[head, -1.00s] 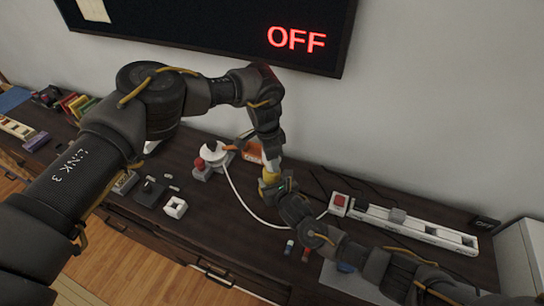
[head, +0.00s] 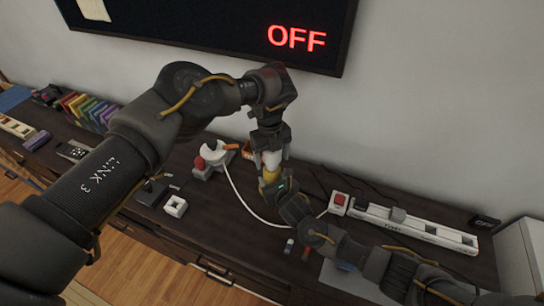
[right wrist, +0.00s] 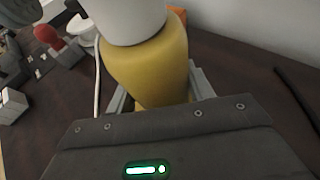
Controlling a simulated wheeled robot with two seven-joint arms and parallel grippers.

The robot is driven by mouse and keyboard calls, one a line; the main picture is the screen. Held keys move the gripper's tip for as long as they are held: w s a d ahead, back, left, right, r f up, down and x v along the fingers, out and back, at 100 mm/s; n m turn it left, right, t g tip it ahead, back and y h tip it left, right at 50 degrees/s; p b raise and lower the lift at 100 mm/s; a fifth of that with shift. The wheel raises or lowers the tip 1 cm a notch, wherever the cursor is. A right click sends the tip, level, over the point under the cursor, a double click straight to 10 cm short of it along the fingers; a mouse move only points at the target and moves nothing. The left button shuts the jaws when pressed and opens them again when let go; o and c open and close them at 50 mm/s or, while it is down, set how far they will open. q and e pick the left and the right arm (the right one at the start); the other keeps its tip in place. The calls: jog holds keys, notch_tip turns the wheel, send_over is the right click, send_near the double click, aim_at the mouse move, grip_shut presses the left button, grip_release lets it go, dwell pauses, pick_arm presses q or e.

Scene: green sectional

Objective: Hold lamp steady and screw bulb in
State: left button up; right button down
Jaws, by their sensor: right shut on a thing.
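The yellow body (head: 270,178) of what looks like the lamp stands upright in my right gripper (head: 278,186), near the middle of the table. In the right wrist view the yellow body (right wrist: 147,68) fills the space between the jaws, which are shut on it. A wide white part (right wrist: 123,18) sits directly on top; I cannot tell whether it is the bulb or part of the lamp. In the head view this white part (head: 272,159) is right below my left gripper (head: 270,146). The left fingertips are at its top, but whether they grip it is unclear.
A white round piece (head: 213,151) and a red-knobbed block (head: 200,163) stand left of the lamp. A white cable (head: 240,199) curves across the table. A red-button box (head: 339,201) and long white strip (head: 415,229) lie right. A wall screen (head: 210,30) reads OFF.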

pick_arm(q)
jog(key=shift+r, duration=0.1)
jog(key=shift+r, duration=2.2)
jog(key=shift+o, duration=0.4)
